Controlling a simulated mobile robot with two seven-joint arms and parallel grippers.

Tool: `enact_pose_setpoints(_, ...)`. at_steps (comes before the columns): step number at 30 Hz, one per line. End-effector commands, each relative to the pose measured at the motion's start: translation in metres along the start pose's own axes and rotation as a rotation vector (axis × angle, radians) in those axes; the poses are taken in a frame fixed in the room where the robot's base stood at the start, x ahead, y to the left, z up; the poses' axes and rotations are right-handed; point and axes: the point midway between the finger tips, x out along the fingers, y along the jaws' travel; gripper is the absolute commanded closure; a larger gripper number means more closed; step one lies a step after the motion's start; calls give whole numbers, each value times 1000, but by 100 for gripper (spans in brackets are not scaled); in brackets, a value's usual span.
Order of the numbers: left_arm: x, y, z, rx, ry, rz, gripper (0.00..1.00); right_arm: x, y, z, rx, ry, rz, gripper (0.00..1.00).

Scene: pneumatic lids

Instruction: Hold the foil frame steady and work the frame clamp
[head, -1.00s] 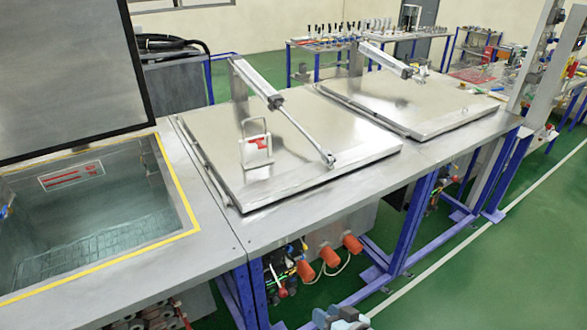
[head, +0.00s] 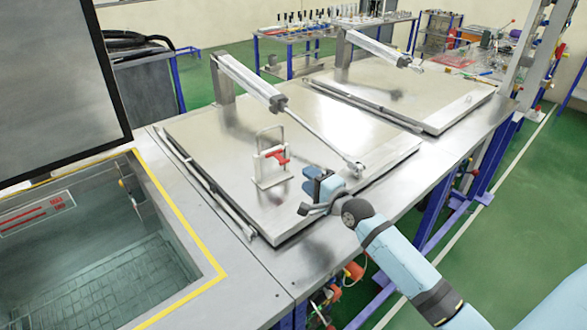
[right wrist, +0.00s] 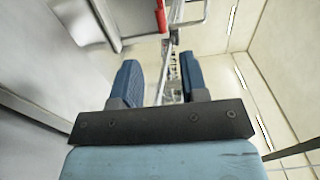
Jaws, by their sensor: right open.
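The foil frame (head: 258,170) is a small pale upright frame with a thin loop on top. It stands on the near steel lid. The red frame clamp (head: 275,154) is on it. My right gripper (head: 319,181) is over the same lid, to the right of the frame and a little nearer to me. It is open, with a gap between it and the frame. In the right wrist view the gripper's blue fingers (right wrist: 163,82) are spread with nothing gripped between them. The red clamp part (right wrist: 161,17) shows at the top, beyond the fingers. My left gripper is not in view.
A pneumatic cylinder (head: 250,82) and its rod (head: 318,134) slant over the near lid (head: 215,150), behind the frame. A second lid (head: 410,90) lies farther back. An open yellow-edged tank (head: 110,265) is at the left. The lid's front left is clear.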

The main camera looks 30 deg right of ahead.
Motion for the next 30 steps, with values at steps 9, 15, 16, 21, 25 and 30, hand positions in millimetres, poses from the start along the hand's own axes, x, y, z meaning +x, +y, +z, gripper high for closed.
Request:
enact_pose_setpoints(9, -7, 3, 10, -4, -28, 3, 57, 39, -2, 0, 0, 0, 0, 60)
enact_pose_setpoints(15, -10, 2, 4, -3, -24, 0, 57, 79, -2, 0, -2, 0, 0, 60)
enact_pose_setpoints(16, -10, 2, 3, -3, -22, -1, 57, 85, -2, 0, -2, 0, -1, 60)
enact_pose_setpoints(21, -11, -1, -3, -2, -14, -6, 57, 114, -1, 0, -2, 0, 0, 60)
enact_pose_setpoints(25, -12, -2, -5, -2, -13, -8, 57, 128, 0, 0, -1, 0, 0, 60)
enact_pose_setpoints(30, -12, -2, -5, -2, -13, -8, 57, 137, 1, 0, -2, 0, 1, 60)
